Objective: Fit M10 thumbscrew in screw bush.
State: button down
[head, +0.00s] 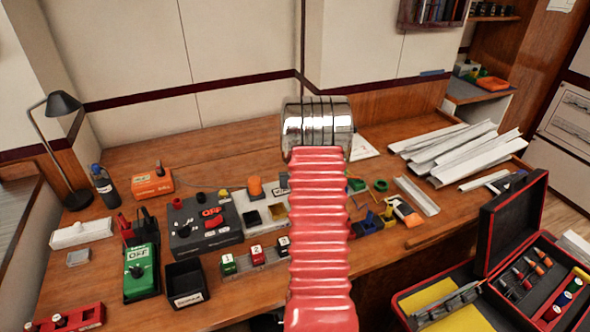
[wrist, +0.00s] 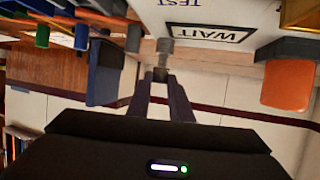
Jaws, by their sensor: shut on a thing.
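In the wrist view my gripper (wrist: 161,78) is shut on a small grey metal piece, which I take to be the M10 thumbscrew (wrist: 164,58). Its wider light-grey end reaches past the fingertips, close to the white station (wrist: 185,14) marked TEST and WAIT. I cannot make out the screw bush apart from this grey piece, nor tell whether the two touch. In the head view my own arm hides the gripper and the thumbscrew. The white station (head: 298,231) shows partly beside my arm, left of its middle.
An orange knob (wrist: 288,86) and a blue part (wrist: 104,72) flank the gripper in the wrist view. On the bench, a dark OFF box (head: 205,236) and a green tester (head: 141,272) stand left. White trunking (head: 450,150) lies right. An open case (head: 515,225) is at front right.

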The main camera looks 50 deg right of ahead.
jog(key=shift+f, duration=0.75)
jog(key=c, duration=1.5)
grip_release()
jog(key=v, duration=1.3)
jog(key=shift+s+a+r, duration=0.1)
jog(key=shift+s+a, duration=0.1)
jog(key=shift+a, duration=0.1)
